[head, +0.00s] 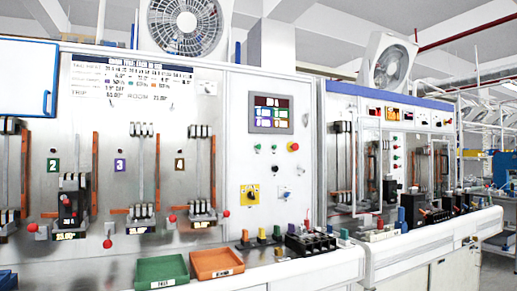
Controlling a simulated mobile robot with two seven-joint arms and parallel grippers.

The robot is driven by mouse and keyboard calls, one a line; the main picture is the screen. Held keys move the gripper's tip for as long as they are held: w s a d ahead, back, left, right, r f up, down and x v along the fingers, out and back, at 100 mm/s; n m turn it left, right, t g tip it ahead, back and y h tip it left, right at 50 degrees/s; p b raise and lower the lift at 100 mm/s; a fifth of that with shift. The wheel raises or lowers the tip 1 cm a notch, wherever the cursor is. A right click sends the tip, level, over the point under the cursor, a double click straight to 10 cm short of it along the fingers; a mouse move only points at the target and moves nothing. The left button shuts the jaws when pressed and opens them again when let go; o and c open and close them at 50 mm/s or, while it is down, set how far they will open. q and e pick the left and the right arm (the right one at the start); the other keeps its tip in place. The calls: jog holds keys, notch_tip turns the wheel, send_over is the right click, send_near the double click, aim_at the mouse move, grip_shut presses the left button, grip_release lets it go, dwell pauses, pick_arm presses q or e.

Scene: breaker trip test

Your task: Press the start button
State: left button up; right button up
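A test bench panel (245,90) with a grey metal face fills the middle of the head view. A small green button (257,147) sits on its right part, below a display screen (270,114). A red button (293,146) is to the right of the green one, with a small dark button between them. I cannot read any label that marks the start button. Neither of my grippers is in view.
A yellow plate with a rotary switch (250,195) is below the buttons. A green tray (162,272) and an orange tray (216,263) lie on the front ledge. Breaker stations with red knobs fill the left. A second bench (390,170) stands at right.

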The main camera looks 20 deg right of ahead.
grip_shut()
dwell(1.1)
pick_arm(q)
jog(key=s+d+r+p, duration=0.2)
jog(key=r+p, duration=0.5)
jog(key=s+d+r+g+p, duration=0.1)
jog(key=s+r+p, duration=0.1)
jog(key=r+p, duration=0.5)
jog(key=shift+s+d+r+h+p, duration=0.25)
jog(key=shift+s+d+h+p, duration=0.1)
jog(key=shift+p, duration=0.1)
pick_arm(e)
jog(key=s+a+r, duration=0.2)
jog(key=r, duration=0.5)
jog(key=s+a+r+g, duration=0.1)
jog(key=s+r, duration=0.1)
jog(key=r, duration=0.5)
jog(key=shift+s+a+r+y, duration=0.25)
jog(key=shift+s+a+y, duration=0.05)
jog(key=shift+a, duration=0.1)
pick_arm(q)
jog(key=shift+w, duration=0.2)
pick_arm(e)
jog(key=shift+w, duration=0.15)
